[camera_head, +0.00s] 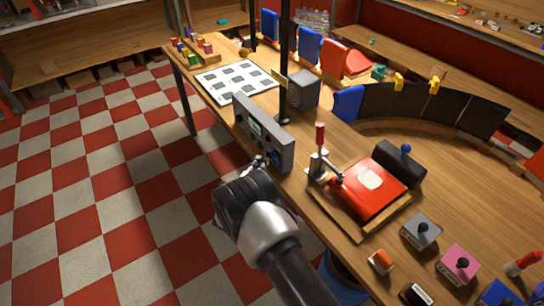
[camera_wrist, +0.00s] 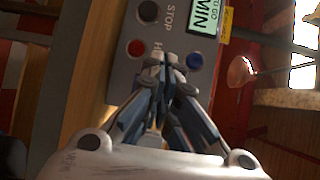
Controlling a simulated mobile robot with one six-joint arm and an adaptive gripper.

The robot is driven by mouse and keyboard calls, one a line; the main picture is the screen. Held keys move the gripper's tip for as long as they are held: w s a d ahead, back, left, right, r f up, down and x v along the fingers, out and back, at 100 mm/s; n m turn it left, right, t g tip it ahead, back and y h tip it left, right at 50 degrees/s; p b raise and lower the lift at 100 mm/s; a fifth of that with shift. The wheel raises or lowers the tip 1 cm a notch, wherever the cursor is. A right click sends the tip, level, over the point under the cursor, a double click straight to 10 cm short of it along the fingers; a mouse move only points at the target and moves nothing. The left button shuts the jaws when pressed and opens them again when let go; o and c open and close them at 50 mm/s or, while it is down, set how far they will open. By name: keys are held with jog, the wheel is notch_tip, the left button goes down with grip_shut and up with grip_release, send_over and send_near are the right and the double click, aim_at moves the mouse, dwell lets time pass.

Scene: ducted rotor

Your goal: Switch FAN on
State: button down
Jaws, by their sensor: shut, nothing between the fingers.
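A grey control panel (camera_head: 264,132) stands upright at the near edge of the wooden table. In the head view my gripper (camera_head: 261,161) is at the panel's lower part. No FAN label is readable.
A grey box with a round grille (camera_head: 303,90) stands behind the panel, near a black post (camera_head: 284,60). Several small switch boxes lie farther right. The checkered floor at left is clear.

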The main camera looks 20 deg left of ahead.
jog(key=shift+w+d+r, duration=0.15)
jog(key=shift+w+d, duration=0.1)
jog(key=shift+w+d+r, duration=0.2)
jog(key=shift+w+d, duration=0.05)
jog(key=shift+w, duration=0.1)
dwell(0.8)
jog(key=shift+s, duration=0.1)
jog(key=shift+s+a+f+b, duration=0.4)
jog(key=shift+s+a+b, duration=0.15)
dwell(0.4)
jog(key=shift+s+a+f+b, duration=0.4)
jog(key=shift+s+a, duration=0.1)
jog(key=shift+s, duration=0.1)
jog(key=shift+s+a+f+b, duration=0.25)
jog(key=shift+s+a+b, duration=0.1)
jog(key=shift+s+a, duration=0.15)
jog(key=shift+s+a+f+b, duration=0.35)
jog(key=shift+s+a+b, duration=0.1)
jog(key=shift+s, duration=0.2)
